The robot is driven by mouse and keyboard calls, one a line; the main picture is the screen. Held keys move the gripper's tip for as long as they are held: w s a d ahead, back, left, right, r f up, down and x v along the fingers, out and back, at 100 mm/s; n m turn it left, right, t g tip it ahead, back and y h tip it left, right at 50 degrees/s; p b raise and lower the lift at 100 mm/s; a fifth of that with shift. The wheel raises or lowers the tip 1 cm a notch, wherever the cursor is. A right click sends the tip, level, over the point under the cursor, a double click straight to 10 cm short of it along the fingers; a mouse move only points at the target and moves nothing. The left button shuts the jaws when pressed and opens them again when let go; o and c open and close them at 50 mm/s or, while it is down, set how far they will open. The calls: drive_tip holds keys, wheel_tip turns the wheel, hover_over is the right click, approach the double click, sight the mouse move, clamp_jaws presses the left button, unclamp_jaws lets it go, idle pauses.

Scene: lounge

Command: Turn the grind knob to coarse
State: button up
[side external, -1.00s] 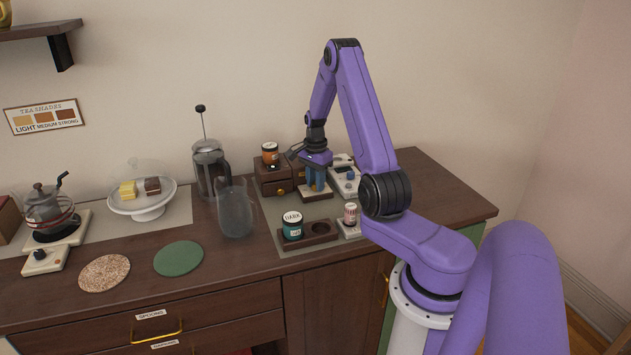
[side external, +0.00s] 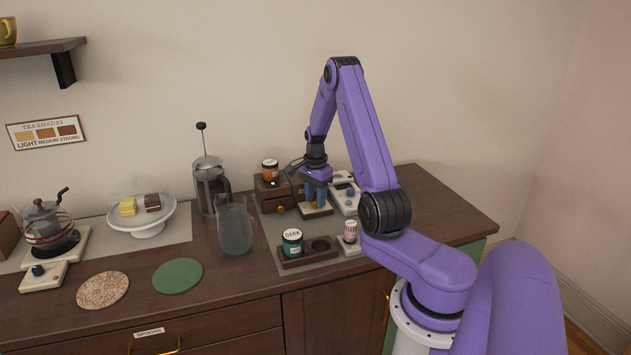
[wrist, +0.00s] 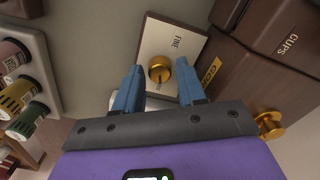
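The brass grind knob (wrist: 159,70) sits on a cream plate (wrist: 150,38) in the wrist view. The word FINE is printed on the plate above the knob; small lettering below the knob is too small to read. My gripper (wrist: 158,76) has two blue fingers, apart, one on each side of the knob. I cannot tell whether either finger touches it. The knob's pointing direction is not clear. In the side view, my gripper (side external: 315,198) points down over the cream base (side external: 316,212), and its fingers hide the knob.
A wooden drawer box (side external: 283,195) with an orange-labelled jar (side external: 270,171) stands left of the gripper. A white device (side external: 346,198) stands close on the right. A DARK jar (side external: 292,242) and a striped jar (side external: 350,232) stand in front. A glass pitcher (side external: 234,230) is further left.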

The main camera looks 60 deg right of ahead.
wheel_tip(320, 180, up, 17)
idle(0.4)
idle(0.4)
drive_tip(key=w+a+r+n, duration=0.1)
drive_tip(key=w+a+n, duration=0.2)
drive_tip(key=a+n, duration=1.4)
drive_tip(key=s+a+n, duration=0.2)
drive_tip(key=s+a, duration=0.2)
drive_tip(key=a, duration=0.4)
drive_tip(key=s+a+n, duration=0.2)
drive_tip(key=s+a, duration=0.2)
drive_tip(key=a, duration=0.5)
drive_tip(key=s+a+f+n, duration=0.1)
drive_tip(key=s+a+n, duration=0.1)
drive_tip(key=s+n, duration=0.4)
drive_tip(key=s+a+f+n, duration=0.2)
drive_tip(key=s+n, duration=0.5)
drive_tip(key=s, duration=0.5)
drive_tip(key=shift+s+a, duration=0.15)
drive_tip(key=shift+s, duration=0.2)
